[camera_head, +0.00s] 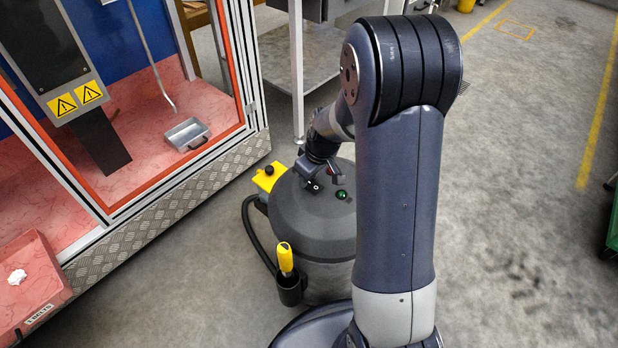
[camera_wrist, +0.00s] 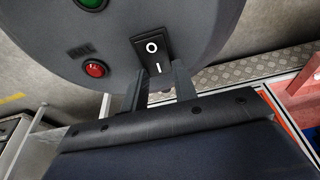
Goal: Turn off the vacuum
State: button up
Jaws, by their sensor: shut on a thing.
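The vacuum (camera_head: 312,225) is a dark grey drum standing on the floor. Its lid carries a black rocker switch (camera_wrist: 150,48) marked O and I, seen in the wrist view. Beside the switch are a green light (camera_head: 341,195) and a red round button or lamp (camera_wrist: 95,69). The green one appears lit in the head view. My gripper (camera_wrist: 158,86) is at the switch, its two fingers shut on the sides of the switch near the I end. I cannot tell which side of the rocker is pressed in.
A hose and a yellow-handled tool (camera_head: 285,260) in a holder sit on the vacuum's side. A glazed booth (camera_head: 170,195) with a metal tray (camera_head: 187,134) stands to the left. A pink bin (camera_head: 35,285) is at lower left.

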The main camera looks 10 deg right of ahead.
aim_at(317, 188)
jog(key=shift+c, duration=0.2)
jog(key=o, duration=1)
jog(key=p+v, duration=0.3)
jog(key=v, duration=0.8)
jog(key=shift+f, duration=0.2)
jog(key=b+x, duration=0.3)
jog(key=x, duration=0.8)
jog(key=shift+f, duration=0.1)
jog(key=shift+w+a+r+p, duration=0.1)
jog(key=shift+r+p, duration=0.35)
jog(key=shift+p, duration=0.15)
jog(key=shift+f+g+p, duration=0.1)
jog(key=shift+g+p, duration=0.3)
jog(key=shift+p, duration=0.05)
jog(key=shift+f+h, duration=0.1)
jog(key=shift+h, duration=0.2)
